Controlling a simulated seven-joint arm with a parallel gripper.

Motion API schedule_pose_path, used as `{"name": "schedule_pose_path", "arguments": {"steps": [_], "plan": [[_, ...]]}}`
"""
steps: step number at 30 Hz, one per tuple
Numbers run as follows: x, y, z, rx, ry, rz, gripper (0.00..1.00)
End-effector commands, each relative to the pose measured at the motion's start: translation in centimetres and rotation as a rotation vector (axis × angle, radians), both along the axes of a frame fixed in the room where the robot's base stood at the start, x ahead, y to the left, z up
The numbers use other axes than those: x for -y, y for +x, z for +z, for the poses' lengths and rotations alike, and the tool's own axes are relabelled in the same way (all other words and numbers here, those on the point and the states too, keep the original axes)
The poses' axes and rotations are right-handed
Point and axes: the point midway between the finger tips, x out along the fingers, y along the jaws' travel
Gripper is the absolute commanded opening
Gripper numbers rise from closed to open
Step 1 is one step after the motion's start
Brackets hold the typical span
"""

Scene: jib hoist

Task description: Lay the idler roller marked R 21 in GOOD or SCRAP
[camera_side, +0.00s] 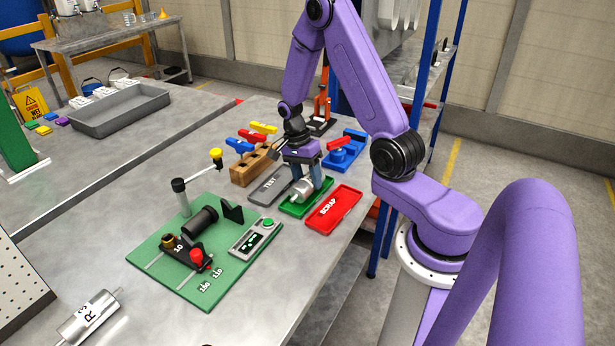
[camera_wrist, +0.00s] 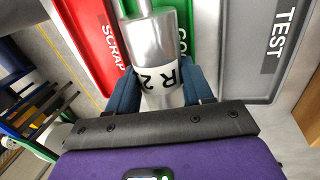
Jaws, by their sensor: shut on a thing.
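My gripper (camera_side: 302,172) is shut on a silver idler roller (camera_side: 303,189) at the green GOOD tray (camera_side: 293,210). In the wrist view the roller (camera_wrist: 158,55) lies between the blue fingers, its white label reading "R 2" with the rest hidden. Whether it touches the tray floor or hangs just above it, I cannot tell. The red SCRAP tray (camera_side: 333,211) is to the right and empty. The grey TEST tray (camera_side: 270,186) is to the left and empty. Another silver roller (camera_side: 89,316) with an R label lies at the table's front left.
A green test fixture (camera_side: 165,258) with a black cylinder, a red knob and a display box (camera_side: 255,237) stands left of the trays. A wooden block with coloured-handled tools (camera_side: 250,168) and a blue device with a red handle (camera_side: 343,150) stand behind. A blue rack post is at right.

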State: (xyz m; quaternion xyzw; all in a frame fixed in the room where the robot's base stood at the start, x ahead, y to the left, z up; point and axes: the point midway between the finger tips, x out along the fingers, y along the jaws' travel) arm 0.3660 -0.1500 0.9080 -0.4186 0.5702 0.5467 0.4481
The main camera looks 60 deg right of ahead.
Motion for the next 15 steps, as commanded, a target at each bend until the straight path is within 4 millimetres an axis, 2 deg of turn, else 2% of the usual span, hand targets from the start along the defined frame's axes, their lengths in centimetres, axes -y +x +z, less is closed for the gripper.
{"name": "schedule_pose_path", "arguments": {"steps": [15], "plan": [[0.00,0.01,-0.59,0.000,0.000,0.000,0.02]]}}
